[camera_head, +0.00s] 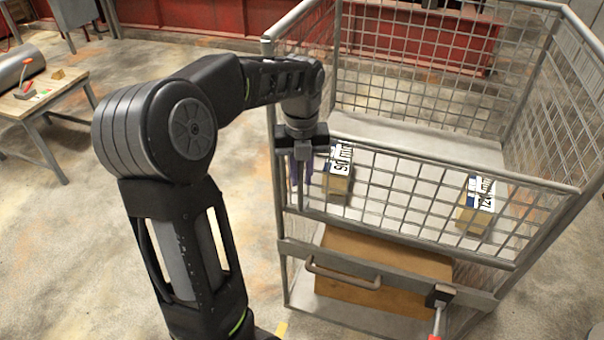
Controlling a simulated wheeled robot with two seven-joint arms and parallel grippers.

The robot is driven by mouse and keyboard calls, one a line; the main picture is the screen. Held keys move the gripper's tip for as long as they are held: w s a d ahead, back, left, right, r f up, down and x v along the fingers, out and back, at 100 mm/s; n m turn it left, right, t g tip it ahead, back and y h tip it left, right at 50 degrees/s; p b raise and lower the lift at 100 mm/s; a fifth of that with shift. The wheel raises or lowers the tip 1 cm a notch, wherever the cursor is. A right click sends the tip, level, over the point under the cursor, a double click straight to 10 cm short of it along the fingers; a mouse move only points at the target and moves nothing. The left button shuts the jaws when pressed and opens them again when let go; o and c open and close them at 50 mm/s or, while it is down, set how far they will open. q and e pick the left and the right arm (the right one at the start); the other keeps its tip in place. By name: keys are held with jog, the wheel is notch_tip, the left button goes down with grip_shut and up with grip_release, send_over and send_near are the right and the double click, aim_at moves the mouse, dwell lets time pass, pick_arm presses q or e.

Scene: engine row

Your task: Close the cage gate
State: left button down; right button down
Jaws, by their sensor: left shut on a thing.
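The wire cage (545,80) stands at the right, with mesh walls and grey posts. Its front mesh panel, the gate (410,185), has a top rail sloping down to the right. A grey bar with a curved handle (343,278) runs below the mesh. A dark latch with a red grip (438,298) sits near the bar's right end. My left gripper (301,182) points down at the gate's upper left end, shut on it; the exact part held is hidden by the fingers. My right gripper is out of view.
Two small labelled blocks show inside the cage, one at left (338,178) and one at right (475,205). A brown box (385,262) is low in the cage. A worktable (45,95) stands at the far left. The floor between is clear.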

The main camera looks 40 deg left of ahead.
pick_arm(q)
jog(key=shift+w+a+r, duration=0.15)
jog(key=shift+a, duration=0.3)
jog(key=c, duration=1.7)
grip_release()
jog(key=o, duration=0.3)
jog(key=shift+w+a, duration=0.15)
jog(key=shift+a, duration=0.05)
jog(key=shift+d, duration=0.1)
jog(key=shift+d, duration=0.1)
jog(key=shift+r, duration=0.15)
notch_tip(320, 180, up, 7)
jog(key=shift+r, duration=0.1)
